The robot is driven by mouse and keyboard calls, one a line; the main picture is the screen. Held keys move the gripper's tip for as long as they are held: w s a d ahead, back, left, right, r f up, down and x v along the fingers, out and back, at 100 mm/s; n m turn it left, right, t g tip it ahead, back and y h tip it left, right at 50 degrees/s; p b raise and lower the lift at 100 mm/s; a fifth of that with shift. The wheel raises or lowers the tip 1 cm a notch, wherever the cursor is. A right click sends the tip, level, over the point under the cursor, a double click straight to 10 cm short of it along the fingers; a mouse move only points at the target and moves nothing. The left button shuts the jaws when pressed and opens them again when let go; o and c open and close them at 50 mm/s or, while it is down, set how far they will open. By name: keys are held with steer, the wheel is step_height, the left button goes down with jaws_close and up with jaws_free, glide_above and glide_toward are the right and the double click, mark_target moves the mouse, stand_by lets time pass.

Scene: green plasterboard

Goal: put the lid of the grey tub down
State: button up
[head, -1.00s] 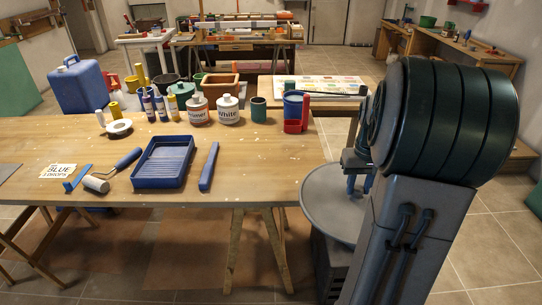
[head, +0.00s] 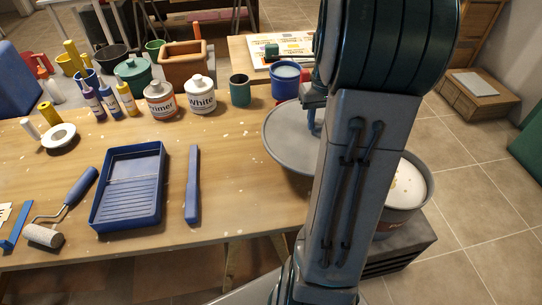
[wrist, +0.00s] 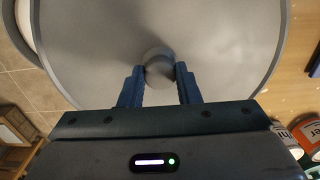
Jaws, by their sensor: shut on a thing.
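My gripper (head: 312,122) is shut on the round knob (wrist: 158,66) of a wide, flat grey lid (head: 284,142). The lid fills most of the wrist view (wrist: 95,45), with a blue finger on each side of the knob. It looks roughly level, and in the head view it overlaps the right end of the table. I cannot tell its height above the table. The open grey tub (head: 426,188), with white contents, stands to the right of the lid, partly hidden by my arm.
The wooden table (head: 240,215) has a bare strip between the blue stick (head: 192,190) and the lid. A blue roller tray (head: 128,190), a white bottle (head: 201,98), a green cup (head: 239,90) and a blue pot (head: 285,82) stand nearby. A dark box (head: 405,248) is beneath the tub.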

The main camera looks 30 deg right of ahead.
mark_target(279, 142)
steer(key=a+f, duration=0.2)
steer(key=a, duration=0.1)
steer(key=a+f, duration=0.2)
steer(key=a, duration=0.2)
steer(key=w+a+f+p, duration=0.1)
steer(key=a+f, duration=0.1)
steer(key=a, duration=0.2)
steer(key=shift+a+f, duration=0.1)
steer(key=shift+f, duration=2.25)
steer(key=shift+f, duration=0.15)
steer(key=o, duration=0.6)
steer(key=shift+f, duration=0.1)
steer(key=o, duration=0.4)
